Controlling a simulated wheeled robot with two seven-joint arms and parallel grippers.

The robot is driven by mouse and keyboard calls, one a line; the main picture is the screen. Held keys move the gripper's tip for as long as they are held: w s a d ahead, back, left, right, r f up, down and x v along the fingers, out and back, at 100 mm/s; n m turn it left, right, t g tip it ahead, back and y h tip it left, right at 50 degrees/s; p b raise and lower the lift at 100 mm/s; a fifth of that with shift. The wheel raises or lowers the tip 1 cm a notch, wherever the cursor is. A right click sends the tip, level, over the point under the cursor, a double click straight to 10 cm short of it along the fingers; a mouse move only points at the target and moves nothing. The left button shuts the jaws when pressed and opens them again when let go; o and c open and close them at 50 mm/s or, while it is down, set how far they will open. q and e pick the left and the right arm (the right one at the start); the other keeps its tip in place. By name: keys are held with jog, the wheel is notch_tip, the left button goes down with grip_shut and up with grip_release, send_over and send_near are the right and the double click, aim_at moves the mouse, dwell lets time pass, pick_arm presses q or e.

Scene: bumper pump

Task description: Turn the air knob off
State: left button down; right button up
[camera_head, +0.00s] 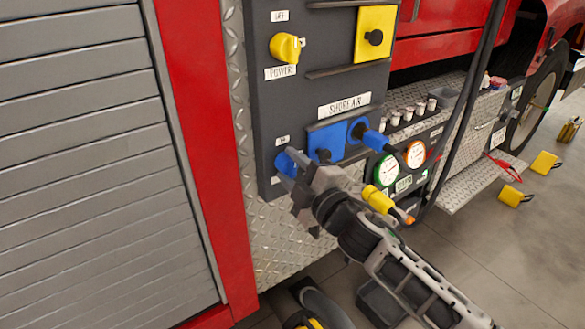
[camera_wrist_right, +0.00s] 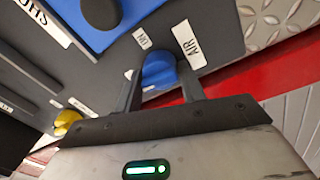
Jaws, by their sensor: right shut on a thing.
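The blue air knob (camera_head: 287,163) is on the dark panel, below a small label, left of the blue shore air plate (camera_head: 325,141). My right gripper (camera_head: 296,172) reaches it from the lower right and partly hides it. In the right wrist view the air knob (camera_wrist_right: 158,71) sits between the two fingers of my right gripper (camera_wrist_right: 163,82), next to the AIR label (camera_wrist_right: 188,44). The fingers are shut on the knob. My left gripper is in neither view.
A yellow power knob (camera_head: 285,47) and a yellow plate (camera_head: 375,34) are higher on the panel. A blue plug (camera_head: 372,138), round gauges (camera_head: 387,170) and a yellow-and-orange connector (camera_head: 380,201) are to the right. Dark hoses hang at right. Yellow blocks (camera_head: 513,196) lie on the floor.

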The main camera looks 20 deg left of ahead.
jog(key=shift+s+f+n, duration=0.15)
jog(key=shift+f+n, duration=0.2)
jog(key=shift+n, duration=0.25)
jog(key=o, duration=0.8)
jog(key=shift+o, duration=0.5)
jog(key=shift+r, duration=0.1)
jog(key=r+v, duration=0.1)
jog(key=v, duration=1.4)
jog(key=shift+s+d+f+b, duration=0.25)
jog(key=shift+d+f+b, duration=0.1)
jog(key=shift+f+b, duration=0.05)
